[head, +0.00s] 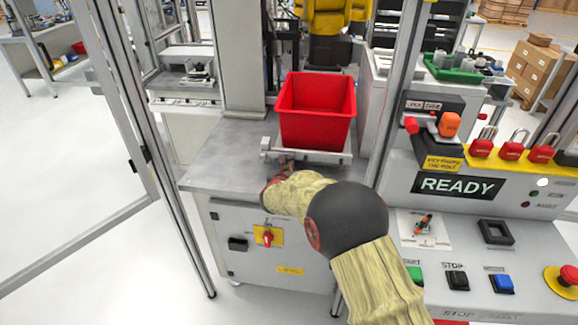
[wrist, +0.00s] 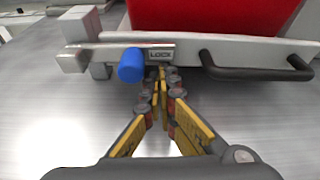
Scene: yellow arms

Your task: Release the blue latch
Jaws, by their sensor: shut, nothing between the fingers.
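The blue latch (wrist: 131,65) shows in the wrist view as a blue knob on a grey metal bar, beside a small label reading LOCK (wrist: 161,54). My gripper (wrist: 160,75) is shut and empty. Its fingertips are just right of the blue knob and below the label; I cannot tell whether they touch the bar. In the head view my gripper (head: 272,181) is at the front of the red bin's holder, and the blue knob is hidden there.
The red bin (head: 316,112) sits in a grey holder (head: 325,158) on a metal table (head: 215,160). A black handle (wrist: 255,72) is right of my fingers. A control panel (head: 465,260) with a READY display (head: 457,186) stands at the right. The table's left part is bare.

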